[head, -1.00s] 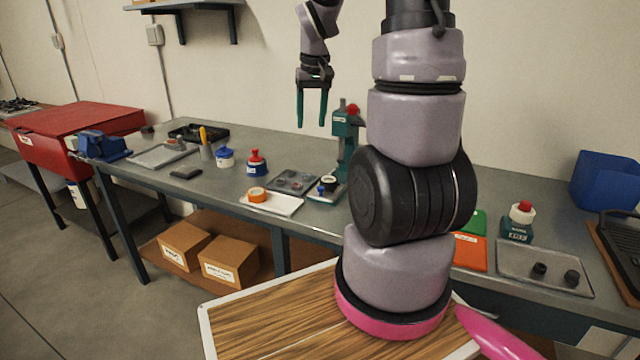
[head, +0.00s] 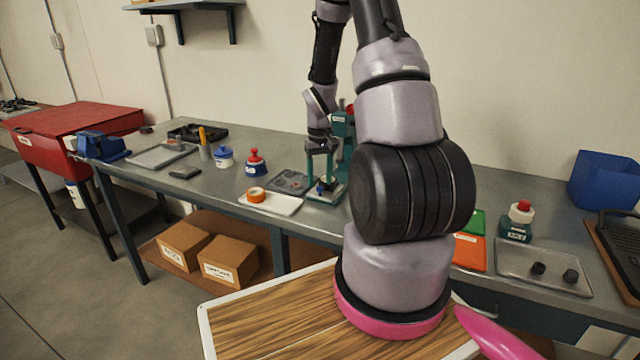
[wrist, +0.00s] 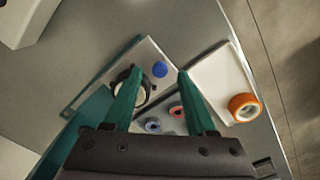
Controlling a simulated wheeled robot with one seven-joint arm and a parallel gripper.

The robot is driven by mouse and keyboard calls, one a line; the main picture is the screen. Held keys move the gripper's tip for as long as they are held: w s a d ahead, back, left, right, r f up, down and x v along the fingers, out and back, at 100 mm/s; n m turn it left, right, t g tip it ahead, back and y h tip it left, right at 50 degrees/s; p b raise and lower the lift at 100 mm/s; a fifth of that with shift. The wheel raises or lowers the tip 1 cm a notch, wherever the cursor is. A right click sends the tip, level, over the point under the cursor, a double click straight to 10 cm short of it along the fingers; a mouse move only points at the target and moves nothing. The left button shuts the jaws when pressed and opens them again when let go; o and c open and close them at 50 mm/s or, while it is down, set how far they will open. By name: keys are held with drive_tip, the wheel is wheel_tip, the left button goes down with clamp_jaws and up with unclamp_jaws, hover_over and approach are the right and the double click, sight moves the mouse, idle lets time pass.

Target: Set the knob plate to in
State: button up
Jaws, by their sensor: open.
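The likely knob plate is a light metal plate (wrist: 88,92) under the green press (head: 342,128); it also shows in the head view (head: 327,198). A blue round knob (wrist: 160,69) and a black ring with a pale disc (wrist: 122,84) sit on it. My gripper (wrist: 160,76) is open and empty, pointing down over this plate; in the head view my gripper (head: 319,179) is beside the press. The blue knob appears between the fingertips, and I cannot tell the height gap. The left finger partly hides the ring. I cannot read any in or out mark.
A grey plate with red and blue rings (wrist: 152,125) lies close by. A white tray (wrist: 209,78) holds an orange tape roll (wrist: 243,107). The green press stands right beside my gripper. A red-topped blue bottle (head: 256,163) stands to the left on the bench.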

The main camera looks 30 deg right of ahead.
drive_tip(key=shift+f, duration=1)
drive_tip(key=shift+c, duration=0.4)
clamp_jaws()
drive_tip(key=shift+d, duration=0.1)
